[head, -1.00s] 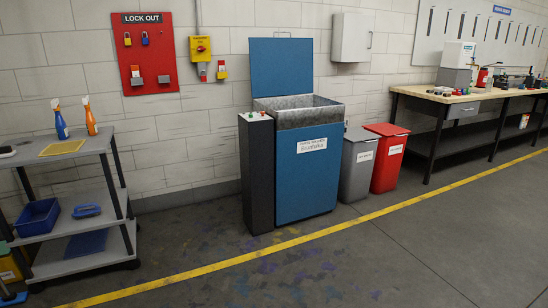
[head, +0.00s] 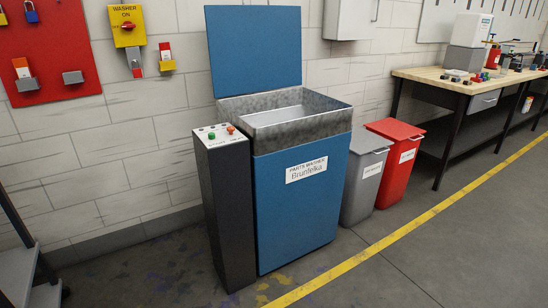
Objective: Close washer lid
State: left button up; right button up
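The parts washer (head: 297,215) is a blue cabinet against the wall, in the middle of the head view. Its blue lid (head: 254,50) stands upright at the back, fully raised. The grey metal basin (head: 290,118) under it is open, and the part of its inside that I see looks empty. A dark control post (head: 228,215) with a green and a red button (head: 221,132) on top stands at the washer's left side. Neither of my grippers is in view.
A grey bin (head: 361,185) and a red bin (head: 396,170) stand right of the washer. A workbench (head: 450,78) is at the far right. A cart (head: 18,270) shows at the lower left. The floor in front is clear, with a yellow line (head: 400,235).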

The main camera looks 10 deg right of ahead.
aim_at(252, 48)
jog(key=z, duration=1.4)
jog(key=i, duration=0.3)
jog(key=u, duration=2.6)
jog(key=i, duration=2.25)
jog(key=z, duration=0.8)
